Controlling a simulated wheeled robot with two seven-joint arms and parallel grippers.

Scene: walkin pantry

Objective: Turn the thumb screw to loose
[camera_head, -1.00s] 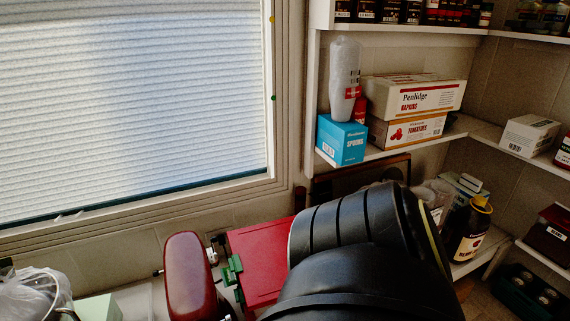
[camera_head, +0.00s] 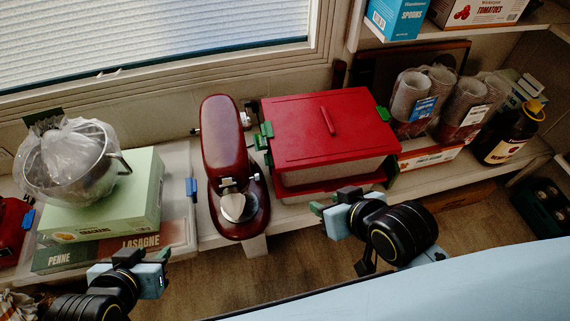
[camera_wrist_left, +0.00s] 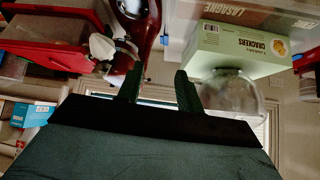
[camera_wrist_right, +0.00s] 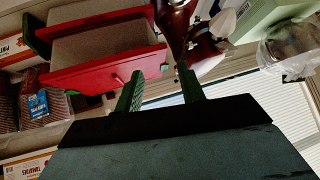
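A dark red stand mixer (camera_head: 222,140) stands on the counter below the window. A small metal part that may be the thumb screw (camera_head: 245,118) shows at the right of its head; its setting is too small to tell. A thin lever or pin sticks out on the mixer's left side. My left gripper (camera_head: 144,257) is open and empty, in front of the counter and left of the mixer. My right gripper (camera_head: 333,204) is open and empty, in front of the red bin and right of the mixer. In the left wrist view the mixer (camera_wrist_left: 136,25) is ahead, up and left.
A red-lidded bin (camera_head: 300,130) with green latches stands close to the mixer's right. At left, a bagged bowl (camera_head: 68,165) rests on a green crackers box (camera_head: 120,205). Bagged cups (camera_head: 412,98) and a dark bottle (camera_head: 510,132) stand at right. Open floor lies before the counter.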

